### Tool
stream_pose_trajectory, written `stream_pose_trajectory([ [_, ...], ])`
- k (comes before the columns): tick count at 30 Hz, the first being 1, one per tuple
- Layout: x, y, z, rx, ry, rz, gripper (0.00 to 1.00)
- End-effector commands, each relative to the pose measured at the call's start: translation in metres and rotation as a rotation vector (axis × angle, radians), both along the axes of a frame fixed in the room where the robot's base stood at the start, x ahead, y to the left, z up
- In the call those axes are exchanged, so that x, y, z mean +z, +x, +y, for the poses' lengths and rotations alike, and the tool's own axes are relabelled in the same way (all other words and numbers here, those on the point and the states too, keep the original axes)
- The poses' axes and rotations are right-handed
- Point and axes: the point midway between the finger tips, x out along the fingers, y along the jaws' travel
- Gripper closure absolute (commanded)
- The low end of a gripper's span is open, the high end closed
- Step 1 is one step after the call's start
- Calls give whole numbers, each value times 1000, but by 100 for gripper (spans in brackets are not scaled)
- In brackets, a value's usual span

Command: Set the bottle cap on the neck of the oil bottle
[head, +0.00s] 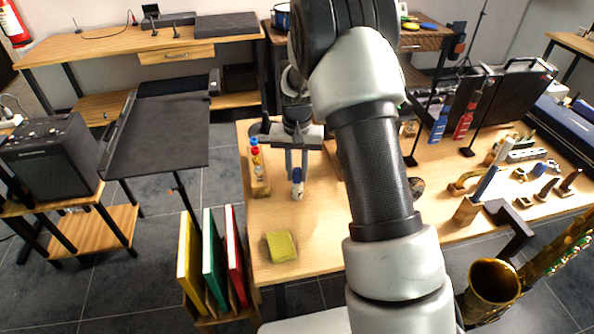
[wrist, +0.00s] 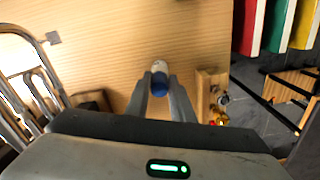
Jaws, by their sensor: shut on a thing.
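My gripper (head: 297,170) points down over the left part of the wooden table. Its two fingers (wrist: 160,82) are shut on the blue bottle cap (wrist: 160,89). The small, pale oil bottle (head: 298,192) shows right below the fingertips on the table. In the wrist view the bottle (wrist: 158,67) shows just beyond the cap, with the two overlapping. The fingers hide part of the cap and the bottle's neck, so I cannot tell whether the cap touches or sits on it.
A wooden rack (head: 260,182) with small colored-top items stands close to the left. A yellow-green block (head: 281,246) lies near the front edge. Colored folders (head: 210,262) stand beyond the table's left edge. Several instrument parts (head: 525,180) occupy the right side. The table around the bottle's front is clear.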

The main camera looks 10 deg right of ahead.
Motion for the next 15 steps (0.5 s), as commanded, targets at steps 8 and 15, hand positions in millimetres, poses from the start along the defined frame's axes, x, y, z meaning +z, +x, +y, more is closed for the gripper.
stream_pose_trajectory([
  [8,-4,0,0,0,0,0,100],
  [15,-8,0,0,0,0,1,100],
])
